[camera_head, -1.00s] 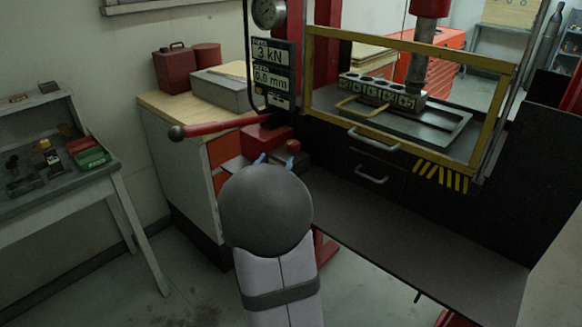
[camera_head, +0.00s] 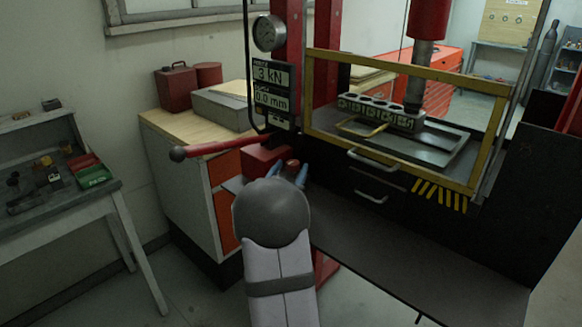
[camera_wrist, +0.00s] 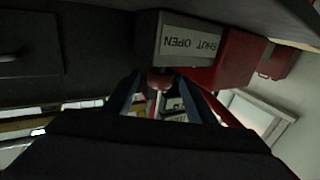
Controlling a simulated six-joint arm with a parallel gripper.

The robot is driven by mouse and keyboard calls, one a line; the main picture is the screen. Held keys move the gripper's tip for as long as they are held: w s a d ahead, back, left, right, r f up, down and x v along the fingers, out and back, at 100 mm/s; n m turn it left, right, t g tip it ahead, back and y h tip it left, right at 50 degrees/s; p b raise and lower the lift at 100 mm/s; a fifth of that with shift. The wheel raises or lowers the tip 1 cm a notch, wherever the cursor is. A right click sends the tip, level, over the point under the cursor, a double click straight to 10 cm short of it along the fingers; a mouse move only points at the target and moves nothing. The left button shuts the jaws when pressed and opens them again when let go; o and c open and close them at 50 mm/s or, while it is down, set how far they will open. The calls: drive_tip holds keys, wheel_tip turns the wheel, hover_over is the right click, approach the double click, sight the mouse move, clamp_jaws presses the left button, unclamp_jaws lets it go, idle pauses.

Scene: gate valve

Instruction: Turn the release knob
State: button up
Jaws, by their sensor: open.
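The release knob (camera_head: 291,166) is a small red knob at the front of the red block under the press's gauge panel. In the wrist view the red knob (camera_wrist: 160,80) shows between my two blue fingers, below a grey plate (camera_wrist: 190,42) lettered SHUT and OPEN, seen upside down. My gripper (camera_head: 288,172) is open, with one finger on each side of the knob. The gap between fingers and knob is small, and I cannot tell whether they touch. My grey wrist hides the lower part of the gripper in the head view.
A red lever with a dark ball end (camera_head: 178,153) sticks out left above the gripper. A yellow-framed guard (camera_head: 400,66) encloses the press bed at right. A dark shelf (camera_head: 420,250) runs below it. A wooden-topped cabinet (camera_head: 160,122) stands behind left.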

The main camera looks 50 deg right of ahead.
drive_tip(key=shift+w+d, duration=0.1)
drive_tip(key=shift+d, duration=0.15)
drive_tip(key=c, duration=1)
drive_tip(key=shift+c, duration=0.2)
drive_tip(key=shift+f+t+b, duration=0.1)
drive_tip(key=shift+t+b, duration=0.2)
drive_tip(key=shift+b, duration=0.3)
drive_tip(key=shift+d+n+t+y+b, duration=0.1)
drive_tip(key=shift+n+t+y+b, duration=0.5)
drive_tip(key=shift+n+t+b, duration=0.15)
drive_tip(key=o, duration=1)
drive_tip(key=shift+o, duration=0.2)
